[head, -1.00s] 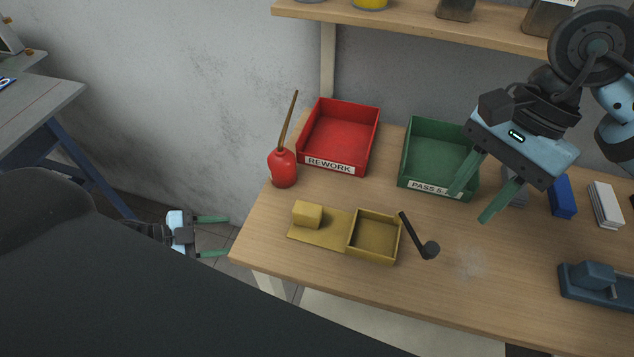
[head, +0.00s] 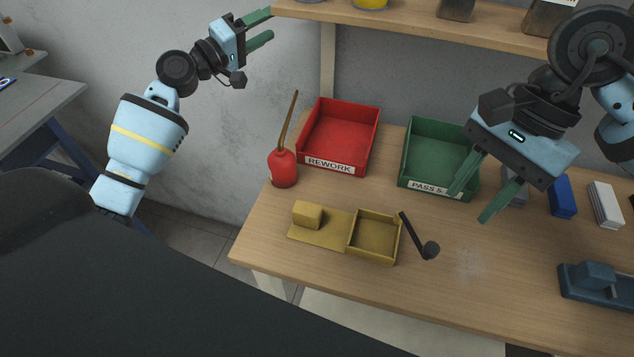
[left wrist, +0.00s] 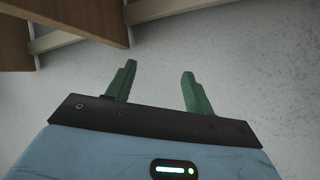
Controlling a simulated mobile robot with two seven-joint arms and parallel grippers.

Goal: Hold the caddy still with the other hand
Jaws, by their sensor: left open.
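The caddy (head: 347,248) is a mustard-yellow piece on the workbench, with a flat plate, a raised block at its left and an open, empty-looking box at its right. My left gripper (head: 271,26) is open and empty, raised at the upper left by the shelf's left end, well above and away from the caddy. Its green fingers also show apart in the left wrist view (left wrist: 157,80), with nothing between them. My right gripper (head: 474,203) is open and empty above the bench, in front of the green bin and to the right of the caddy.
A red oil can (head: 283,168) with a tall spout stands behind the caddy's left end. A red REWORK bin (head: 330,165) and a green PASS bin (head: 405,160) stand behind. A black tool (head: 415,232) lies beside the caddy's right side. The shelf (head: 420,25) overhangs the back.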

